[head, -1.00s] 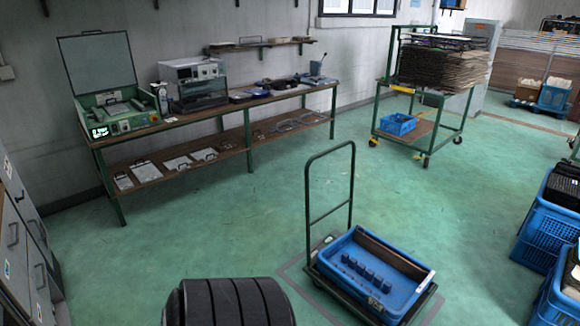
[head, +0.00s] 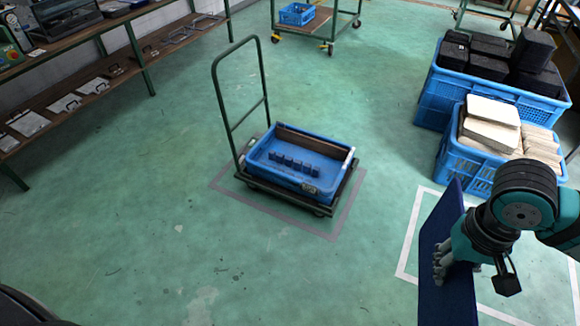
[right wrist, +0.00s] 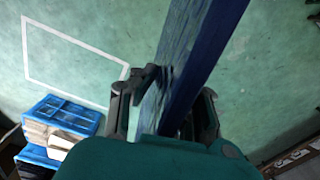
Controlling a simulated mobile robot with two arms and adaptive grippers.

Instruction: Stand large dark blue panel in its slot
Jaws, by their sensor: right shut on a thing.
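A large dark blue panel (head: 440,265) is held upright at the right of the head view. My right gripper (head: 445,262) is shut on it. In the right wrist view the panel (right wrist: 195,60) passes between the fingers of the gripper (right wrist: 175,105). A blue tray (head: 312,183) sits on a green-handled cart (head: 238,150) in the middle of the head view. A row of small dark blue slotted blocks (head: 294,165) stands on the tray floor. The panel is well to the right of the tray, apart from it. My left gripper is not in view.
Blue crates with black blocks (head: 425,105) and pale pieces (head: 450,165) stand at the right, behind my arm. A workbench (head: 140,60) is at the upper left. White tape (head: 408,235) marks the floor by the panel. Open green floor surrounds the cart.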

